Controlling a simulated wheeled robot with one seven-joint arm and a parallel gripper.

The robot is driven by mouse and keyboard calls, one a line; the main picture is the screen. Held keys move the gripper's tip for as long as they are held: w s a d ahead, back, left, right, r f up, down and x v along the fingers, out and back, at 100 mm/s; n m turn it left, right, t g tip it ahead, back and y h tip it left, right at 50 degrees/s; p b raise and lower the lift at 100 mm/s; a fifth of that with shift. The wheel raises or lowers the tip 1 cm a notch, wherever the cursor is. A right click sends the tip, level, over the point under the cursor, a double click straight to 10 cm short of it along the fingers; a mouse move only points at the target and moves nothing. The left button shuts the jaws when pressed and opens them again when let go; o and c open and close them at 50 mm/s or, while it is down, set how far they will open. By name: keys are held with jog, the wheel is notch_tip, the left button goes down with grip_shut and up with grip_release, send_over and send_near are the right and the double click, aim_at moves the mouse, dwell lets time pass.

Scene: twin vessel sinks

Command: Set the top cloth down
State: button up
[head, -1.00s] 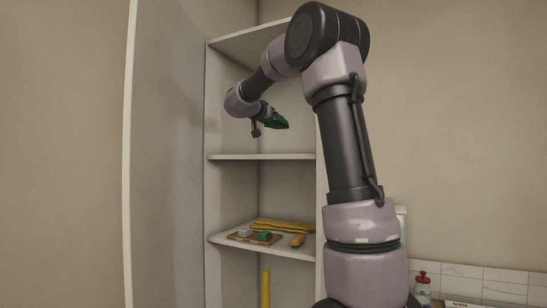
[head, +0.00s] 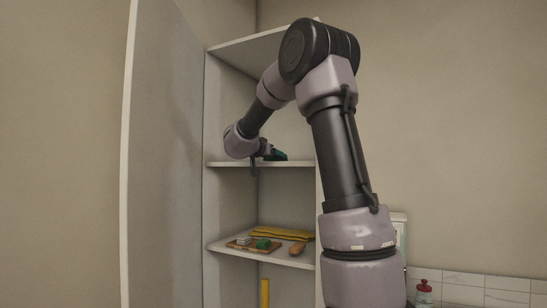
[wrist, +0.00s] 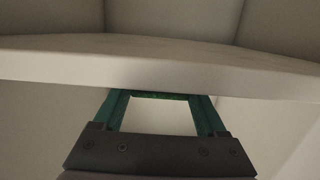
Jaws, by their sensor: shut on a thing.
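My gripper (head: 279,155) is inside the tall open cabinet, close to the middle shelf (head: 228,163). In the wrist view its two teal fingers (wrist: 160,98) stand apart. A thin strip of green cloth (wrist: 150,96) shows between their tips, and the gripper is shut on it. Most of the cloth is hidden, and I cannot tell whether it touches the shelf. The pale front edge of a shelf (wrist: 160,62) crosses the wrist view just past the fingertips.
The lower shelf (head: 224,244) holds a wooden board (head: 242,247) with a pale block (head: 244,240) and a green item (head: 263,244), yellow folded cloth (head: 282,232) and a brown item (head: 297,248). The cabinet's side panel (head: 165,150) stands at left. The visible middle shelf is clear.

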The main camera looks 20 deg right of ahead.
jog(key=shift+f, duration=0.15)
jog(key=o, duration=1.3)
jog(key=shift+c, duration=0.2)
jog(key=shift+r, duration=0.2)
jog(key=s+a+r+n+t+y, duration=0.25)
jog(key=s+a+y, duration=0.35)
jog(key=a, duration=0.3)
jog(key=s+a+r+n+t+y, duration=0.2)
jog(key=s+a+n+t+y, duration=0.15)
jog(key=s+a+y, duration=0.45)
jog(key=s+a+f+g, duration=0.1)
jog(key=s+f+g, duration=0.8)
jog(key=s+f, duration=1)
jog(key=s, duration=0.3)
jog(key=shift+f+y, duration=0.15)
jog(key=shift+y, duration=0.25)
